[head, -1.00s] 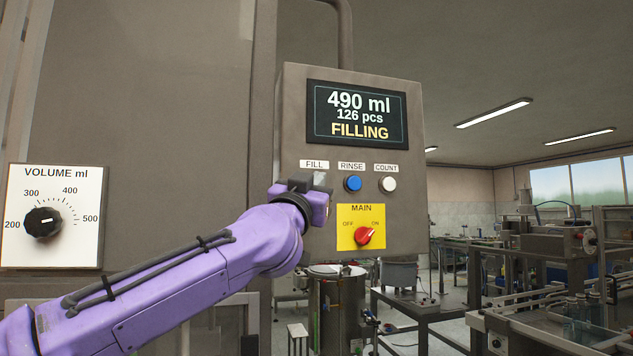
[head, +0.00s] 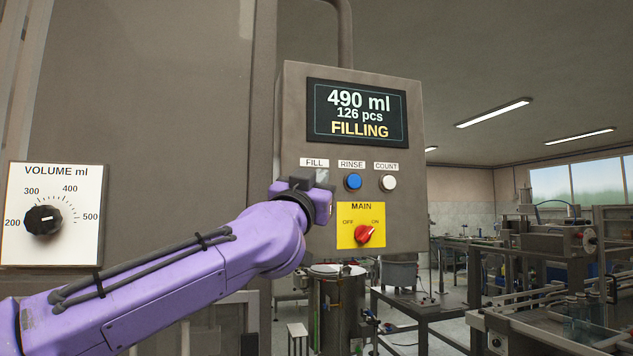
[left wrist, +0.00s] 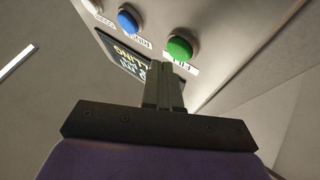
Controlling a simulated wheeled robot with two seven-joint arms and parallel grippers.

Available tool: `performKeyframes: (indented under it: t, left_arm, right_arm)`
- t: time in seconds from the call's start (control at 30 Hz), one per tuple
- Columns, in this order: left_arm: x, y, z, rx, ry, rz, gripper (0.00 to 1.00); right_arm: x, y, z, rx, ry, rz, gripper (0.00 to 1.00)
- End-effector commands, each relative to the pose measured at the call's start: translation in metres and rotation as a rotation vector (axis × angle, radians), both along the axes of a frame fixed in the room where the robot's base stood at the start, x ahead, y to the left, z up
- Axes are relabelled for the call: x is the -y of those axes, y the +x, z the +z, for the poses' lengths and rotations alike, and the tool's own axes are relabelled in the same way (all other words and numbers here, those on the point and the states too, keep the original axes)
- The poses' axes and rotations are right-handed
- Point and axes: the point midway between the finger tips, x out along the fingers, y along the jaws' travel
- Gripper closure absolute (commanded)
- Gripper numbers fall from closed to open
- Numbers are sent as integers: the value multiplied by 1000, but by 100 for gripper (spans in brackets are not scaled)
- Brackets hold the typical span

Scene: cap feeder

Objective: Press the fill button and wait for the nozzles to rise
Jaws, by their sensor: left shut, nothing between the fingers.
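The control box (head: 293,115) carries a display (head: 358,115) reading "490 ml, 126 pcs, FILLING". In the head view the fill button under the FILL label (head: 314,162) is hidden by my left gripper (head: 318,180). In the left wrist view the fill button (left wrist: 179,48) is green, just past the tips of my left gripper (left wrist: 168,72). The fingers are shut with nothing between them. I cannot tell whether the tips touch the button. The nozzles are not in view. My right gripper is not in view.
Right of my left gripper are the blue RINSE button (head: 353,181), the white COUNT button (head: 388,183) and the red MAIN switch (head: 364,234), turned to ON. A volume dial (head: 43,220) is at the left. Tables and machines stand behind at the right.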

Motion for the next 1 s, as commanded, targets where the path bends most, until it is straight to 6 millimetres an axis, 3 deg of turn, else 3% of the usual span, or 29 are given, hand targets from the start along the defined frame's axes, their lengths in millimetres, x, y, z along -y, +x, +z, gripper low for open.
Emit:
performKeyframes:
  t: [0.57, 1.0]
  left_arm:
    - [14, -45, 0, 2, 1, 1, 100]
    - [15, -47, 0, 0, 0, 0, 100]
  right_arm:
    - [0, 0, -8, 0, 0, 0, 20]
    - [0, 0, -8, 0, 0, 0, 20]
